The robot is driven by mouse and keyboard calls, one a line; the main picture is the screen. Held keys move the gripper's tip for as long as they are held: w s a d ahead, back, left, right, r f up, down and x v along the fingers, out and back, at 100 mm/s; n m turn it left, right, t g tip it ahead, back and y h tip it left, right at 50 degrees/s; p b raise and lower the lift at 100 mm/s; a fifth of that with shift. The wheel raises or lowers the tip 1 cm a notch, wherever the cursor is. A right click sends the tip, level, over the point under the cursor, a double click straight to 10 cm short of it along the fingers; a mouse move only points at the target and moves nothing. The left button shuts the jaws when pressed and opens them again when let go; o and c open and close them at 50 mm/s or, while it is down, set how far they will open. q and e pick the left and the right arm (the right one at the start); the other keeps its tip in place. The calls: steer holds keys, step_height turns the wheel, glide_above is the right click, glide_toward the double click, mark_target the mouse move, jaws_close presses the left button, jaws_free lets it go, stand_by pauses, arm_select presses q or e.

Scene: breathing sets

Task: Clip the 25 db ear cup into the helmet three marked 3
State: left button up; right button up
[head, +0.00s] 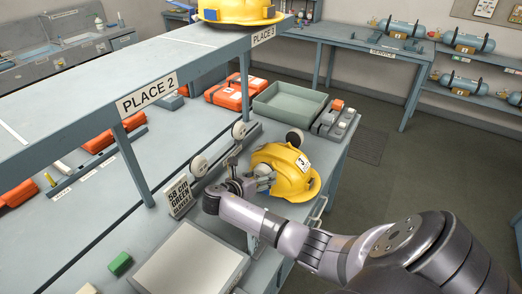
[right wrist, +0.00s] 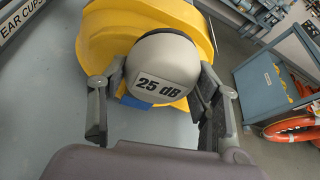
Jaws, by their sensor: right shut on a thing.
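The yellow helmet (head: 291,174) marked 3 sits on the table's right part in the head view. The helmet also fills the top of the right wrist view (right wrist: 110,38). My right gripper (head: 258,183) is at the helmet's left side. It is shut on the grey ear cup (right wrist: 162,62), whose face reads 25 dB. The cup is close against the helmet's side; I cannot tell if it is clipped in. A small blue part (right wrist: 138,103) shows below the cup. My left gripper is not in view.
A green-grey tray (head: 290,103) and orange cases (head: 228,92) lie farther back. A raised shelf marked PLACE 2 (head: 150,92) runs above the table, with another yellow helmet (head: 240,11) on it.

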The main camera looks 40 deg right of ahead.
steer(key=shift+f, duration=0.45)
steer(key=o, duration=1.3)
steer(key=shift+c, duration=0.2)
steer(key=v, duration=1.2)
steer(key=shift+a, duration=0.1)
